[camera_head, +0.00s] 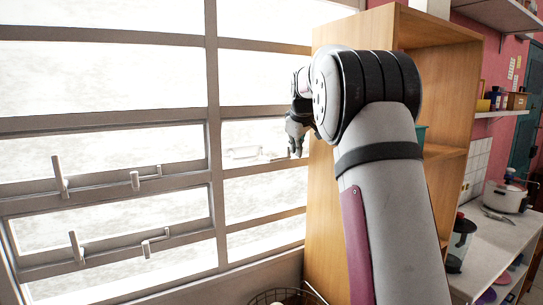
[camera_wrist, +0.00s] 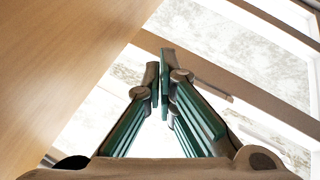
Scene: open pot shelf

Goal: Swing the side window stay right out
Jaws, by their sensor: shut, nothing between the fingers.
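My gripper (camera_head: 296,146) is at the right-hand window column, close to the wooden shelf's side panel. In the wrist view its green-padded fingers (camera_wrist: 160,78) meet at the tips with nothing between them. A thin brownish bar (camera_wrist: 212,88), which may be part of the side window stay, lies just right of the fingertips against the window frame; I cannot tell whether it touches them. In the head view the stay's area is small and washed out beside my gripper. The window (camera_head: 212,110) has grey metal bars and bright panes.
The wooden shelf (camera_head: 326,210) stands close on the right and also fills the wrist view's left (camera_wrist: 55,60). Upright handles (camera_head: 60,177) and (camera_head: 76,248) stick out from the left window bars. A wire basket (camera_head: 283,296) is below. A white pot (camera_head: 505,196) stands on the right counter.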

